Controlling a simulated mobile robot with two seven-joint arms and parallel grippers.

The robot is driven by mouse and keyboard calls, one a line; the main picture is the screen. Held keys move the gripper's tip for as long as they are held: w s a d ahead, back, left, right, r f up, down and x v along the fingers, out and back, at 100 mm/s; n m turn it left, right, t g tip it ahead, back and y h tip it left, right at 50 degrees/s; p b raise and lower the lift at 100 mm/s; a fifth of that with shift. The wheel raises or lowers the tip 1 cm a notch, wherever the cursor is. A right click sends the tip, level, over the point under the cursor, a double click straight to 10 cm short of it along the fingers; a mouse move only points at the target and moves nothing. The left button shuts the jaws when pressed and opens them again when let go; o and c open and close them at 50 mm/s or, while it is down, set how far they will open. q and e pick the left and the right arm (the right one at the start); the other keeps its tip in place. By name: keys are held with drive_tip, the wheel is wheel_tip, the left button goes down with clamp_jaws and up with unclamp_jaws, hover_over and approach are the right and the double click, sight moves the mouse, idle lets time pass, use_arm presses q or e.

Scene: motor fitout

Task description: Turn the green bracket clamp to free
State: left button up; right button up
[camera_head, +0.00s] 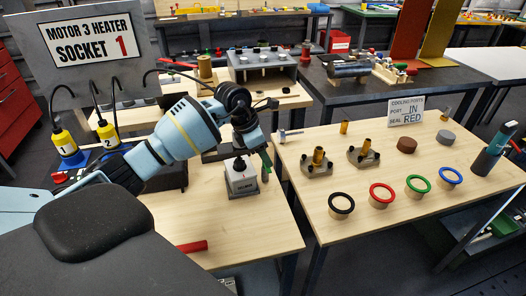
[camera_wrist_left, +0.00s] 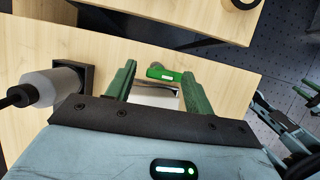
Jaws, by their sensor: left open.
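The green clamp piece (camera_wrist_left: 165,74) shows in the left wrist view, with a small pale label, just beyond a pale block (camera_wrist_left: 155,96). My left gripper (camera_wrist_left: 153,88) is open, its green fingers spread to either side of the block; I cannot tell whether they touch it. In the head view my left gripper (camera_head: 255,160) is over the grey-white box (camera_head: 241,181) on the left table, and its fingers and wrist hide much of the clamp area. Pale and dark arm parts, possibly my right arm, show at the wrist view's right edge; its jaw state is unclear.
A red bar (camera_head: 192,246) lies at the near edge. The right table (camera_head: 325,206) holds brass fittings, colored rings and a teal tool (camera_head: 493,149).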

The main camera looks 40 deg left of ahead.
use_arm(q)
drive_tip(key=v, duration=0.7)
drive_tip(key=shift+r, duration=0.35)
drive_tip(key=shift+s+f, duration=0.1)
drive_tip(key=shift+s, duration=0.1)
